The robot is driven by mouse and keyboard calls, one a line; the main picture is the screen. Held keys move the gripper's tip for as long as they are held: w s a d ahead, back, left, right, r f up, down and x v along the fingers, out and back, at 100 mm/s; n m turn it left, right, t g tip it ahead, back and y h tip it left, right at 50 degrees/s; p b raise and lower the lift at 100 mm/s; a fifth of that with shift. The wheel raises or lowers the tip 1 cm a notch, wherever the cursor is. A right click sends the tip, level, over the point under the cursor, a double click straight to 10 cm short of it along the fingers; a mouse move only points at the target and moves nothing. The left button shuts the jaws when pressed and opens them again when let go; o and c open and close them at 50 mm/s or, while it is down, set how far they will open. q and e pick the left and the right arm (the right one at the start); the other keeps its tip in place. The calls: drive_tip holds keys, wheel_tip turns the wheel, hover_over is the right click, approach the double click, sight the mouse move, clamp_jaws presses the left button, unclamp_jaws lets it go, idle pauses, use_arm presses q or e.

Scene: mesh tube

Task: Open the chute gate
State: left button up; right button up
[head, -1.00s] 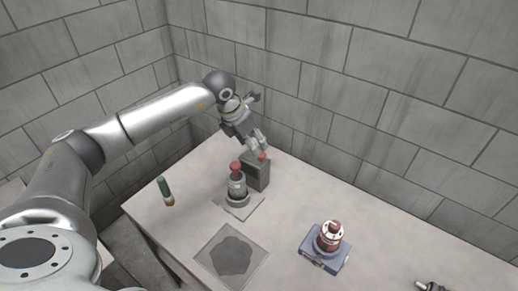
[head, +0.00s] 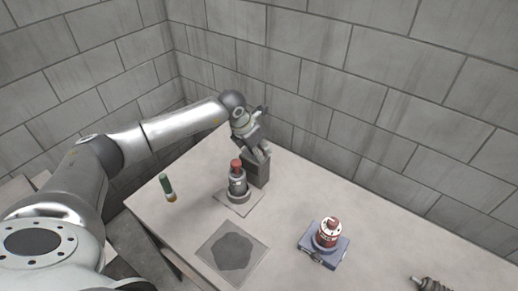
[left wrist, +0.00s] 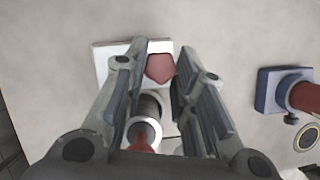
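A dark grey box (head: 257,172) stands at the back of the table. My left gripper (head: 261,154) is just above it in the head view, and its fingers hide the box's top. Beside the box, a grey cylinder with a red cap (head: 237,182) stands upright on a pale square plate (head: 231,208). In the left wrist view the gripper fingers (left wrist: 158,62) are apart, with a red faceted piece (left wrist: 160,68) showing between the tips. I cannot tell whether they touch it. I cannot tell which part is the chute gate. My right gripper is not in view.
A red-and-white cylinder (head: 328,233) sits on a blue-grey base (head: 340,251) at the right. A flat panel with a dark patch (head: 231,253) lies in front. A green tube (head: 166,187) is near the left edge. A ribbed dark part (head: 432,284) lies front right. Block walls enclose the back.

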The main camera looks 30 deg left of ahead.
use_arm(q)
clamp_jaws()
drive_tip(key=d, duration=0.4)
drive_tip(key=shift+s+d+b, duration=0.1)
drive_tip(key=shift+s+b, duration=0.15)
drive_tip(key=shift+b, duration=0.05)
drive_tip(key=o, duration=0.7)
unclamp_jaws()
